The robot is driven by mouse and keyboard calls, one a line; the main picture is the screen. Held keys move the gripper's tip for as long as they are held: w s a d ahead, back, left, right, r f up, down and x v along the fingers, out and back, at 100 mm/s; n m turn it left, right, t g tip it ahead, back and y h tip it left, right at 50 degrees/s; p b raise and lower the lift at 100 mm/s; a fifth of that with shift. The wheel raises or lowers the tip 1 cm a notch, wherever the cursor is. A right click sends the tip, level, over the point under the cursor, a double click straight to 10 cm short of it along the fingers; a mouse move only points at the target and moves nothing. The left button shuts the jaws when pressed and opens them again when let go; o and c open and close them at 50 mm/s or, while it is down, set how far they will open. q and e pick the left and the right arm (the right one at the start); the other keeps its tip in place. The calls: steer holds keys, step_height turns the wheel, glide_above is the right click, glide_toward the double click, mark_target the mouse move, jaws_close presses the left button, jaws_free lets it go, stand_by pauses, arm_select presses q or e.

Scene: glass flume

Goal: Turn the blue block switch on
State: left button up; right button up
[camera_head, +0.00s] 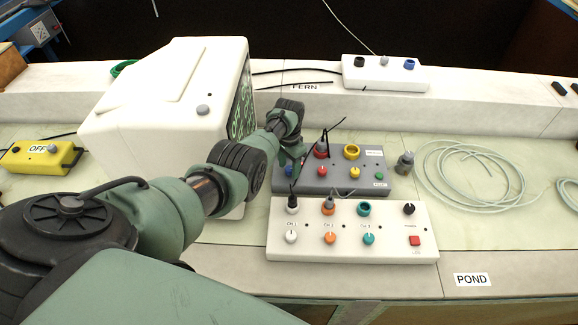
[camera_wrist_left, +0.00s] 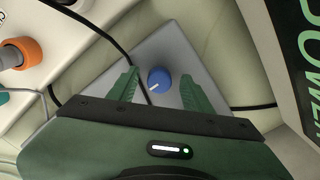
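A blue knob (camera_wrist_left: 158,79) with a white pointer line sits on a grey box (camera_wrist_left: 170,48) in the left wrist view. In the head view the blue knob (camera_head: 289,170) is at the left end of the grey box (camera_head: 340,184), partly hidden by my left gripper (camera_head: 290,158). In the left wrist view the green fingers of my left gripper (camera_wrist_left: 157,90) are spread, one on each side of the knob, with visible gaps. Whether the fingers are level with the knob or above it, I cannot tell. My right gripper is out of view.
A white box (camera_head: 345,252) with several knobs and a red button stands in front of the grey box. A white monitor-like case (camera_head: 165,120) stands left of my gripper. Black cables pass close to the gripper. Coiled tubing (camera_head: 475,178) lies at the right.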

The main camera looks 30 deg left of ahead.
mark_target(289, 169)
arm_select(q)
step_height(289, 169, up, 7)
steer(key=shift+f+p, duration=0.2)
steer(key=shift+p, duration=0.7)
steer(key=shift+r, duration=0.55)
